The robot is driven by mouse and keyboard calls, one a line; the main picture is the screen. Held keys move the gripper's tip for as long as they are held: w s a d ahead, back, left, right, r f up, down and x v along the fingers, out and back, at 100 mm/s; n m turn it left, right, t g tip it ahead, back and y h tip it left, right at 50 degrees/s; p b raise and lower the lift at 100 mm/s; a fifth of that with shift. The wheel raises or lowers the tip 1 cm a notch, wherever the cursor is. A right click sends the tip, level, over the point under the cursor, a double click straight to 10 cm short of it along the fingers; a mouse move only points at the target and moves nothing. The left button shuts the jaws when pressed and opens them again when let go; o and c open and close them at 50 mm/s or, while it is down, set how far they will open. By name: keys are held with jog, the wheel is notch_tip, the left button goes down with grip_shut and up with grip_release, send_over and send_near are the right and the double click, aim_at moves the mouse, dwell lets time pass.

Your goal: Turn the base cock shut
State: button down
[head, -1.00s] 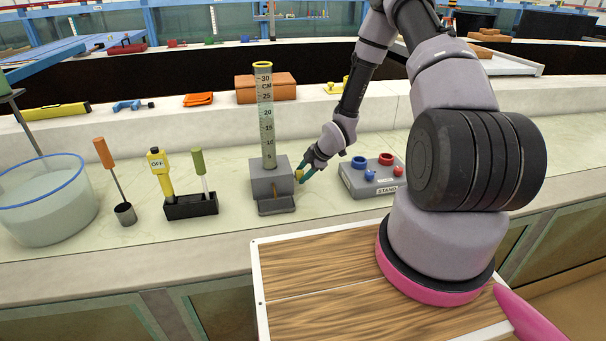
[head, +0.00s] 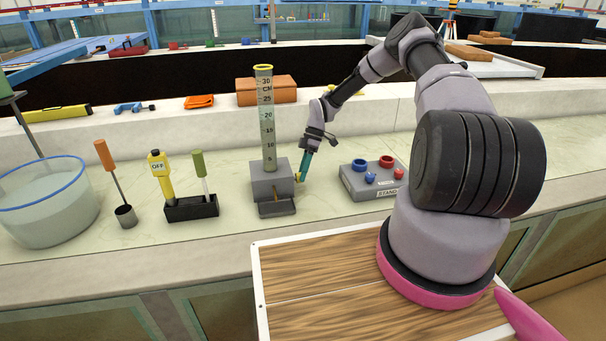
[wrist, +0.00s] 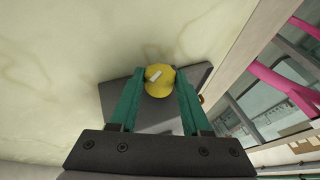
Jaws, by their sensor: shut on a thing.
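A clear graduated tube (head: 266,125) with a yellow rim stands upright on a grey base block (head: 266,186). The yellow base cock (head: 297,178) sticks out from the block's right side. My gripper (head: 303,176) comes down to it from above right, its green fingers pointing down. In the wrist view the round yellow cock (wrist: 160,87), with a white mark on its top, sits between the two green fingers, and the gripper is shut on it. The grey block (wrist: 198,76) shows behind it. The cock's stem is hidden.
A grey stand (head: 372,181) with blue and red pieces is just right of my gripper. To the left are a black holder (head: 191,208) with yellow and green-handled tools, a metal cup (head: 125,215) and a water tub (head: 45,208). A brick (head: 285,92) lies behind.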

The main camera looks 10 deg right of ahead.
jog(key=g, duration=0.3)
jog(key=shift+w+f+m, duration=0.25)
jog(key=shift+w+m, duration=0.05)
jog(key=shift+m, duration=0.1)
jog(key=shift+f+m+g+y, duration=0.15)
jog(key=shift+m+g+y, duration=0.15)
jog(key=shift+g, duration=1.1)
jog(key=shift+c, duration=1.9)
grip_release()
